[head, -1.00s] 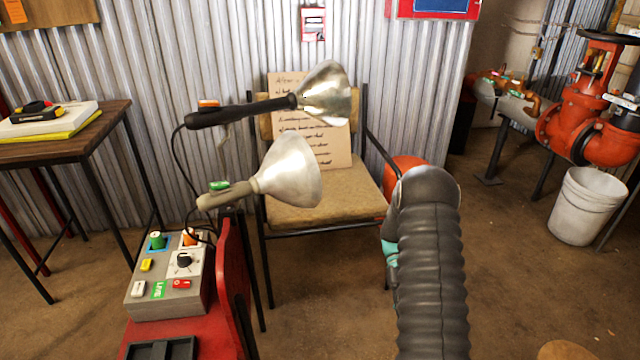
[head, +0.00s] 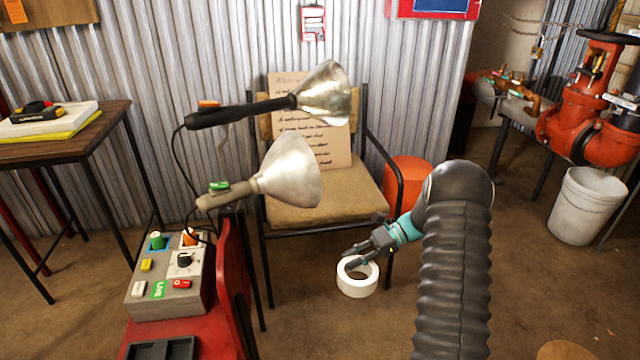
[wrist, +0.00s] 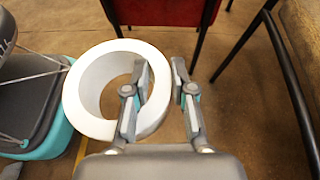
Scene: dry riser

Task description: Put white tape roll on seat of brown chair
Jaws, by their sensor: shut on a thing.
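The white tape roll (head: 357,284) is held in my gripper (head: 353,259), in front of the brown chair near its front right leg in the head view. In the wrist view the roll (wrist: 82,92) has its wall between the two fingers of my gripper (wrist: 161,88), one finger inside the ring and one outside. The brown chair (head: 310,198) stands against the corrugated wall, with a tan seat, dark frame and armrests. A cardboard sign with handwriting (head: 338,150) leans on its backrest.
Two metal lamps (head: 290,170) stand in front of the chair's left part. A red chair (head: 232,285) and a grey control box (head: 165,285) are at lower left. An orange bin (head: 410,175) stands right of the chair. The seat's right part looks clear.

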